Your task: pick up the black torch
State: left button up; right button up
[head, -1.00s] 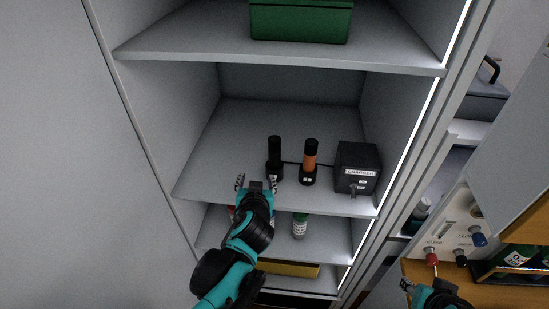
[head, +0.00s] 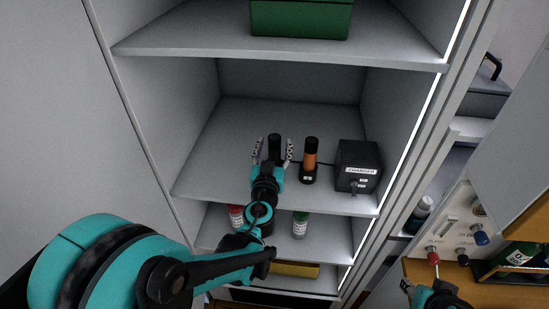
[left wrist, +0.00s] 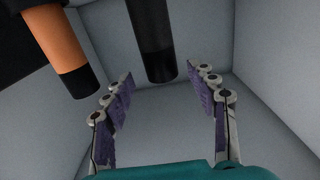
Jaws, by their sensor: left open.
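The black torch (head: 274,147) stands upright on the middle shelf, left of an orange and black torch (head: 310,158). My left gripper (head: 273,151) is open, with one finger on each side of the black torch in the head view. Its lower part is hidden behind the gripper. In the left wrist view the black torch (left wrist: 153,40) shows between and beyond the open fingertips (left wrist: 160,84), with no clear contact. The orange torch (left wrist: 55,45) is at the upper left there. My right gripper (head: 432,290) is at the lower right, small and partly cut off.
A black charger box (head: 358,167) stands right of the torches. The shelf above (head: 200,45) holds a green box (head: 301,18). Red and green bottles (head: 300,224) stand on the shelf below. Cupboard walls close in the sides; the middle shelf's left part (head: 215,160) is free.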

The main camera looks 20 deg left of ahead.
pick_arm(q)
jog(key=x, duration=0.3)
jog(key=shift+w+a+f+b, duration=0.15)
jog(key=shift+w+a+b, duration=0.1)
jog(key=shift+b, duration=0.1)
jog(key=shift+s, duration=0.1)
grip_shut()
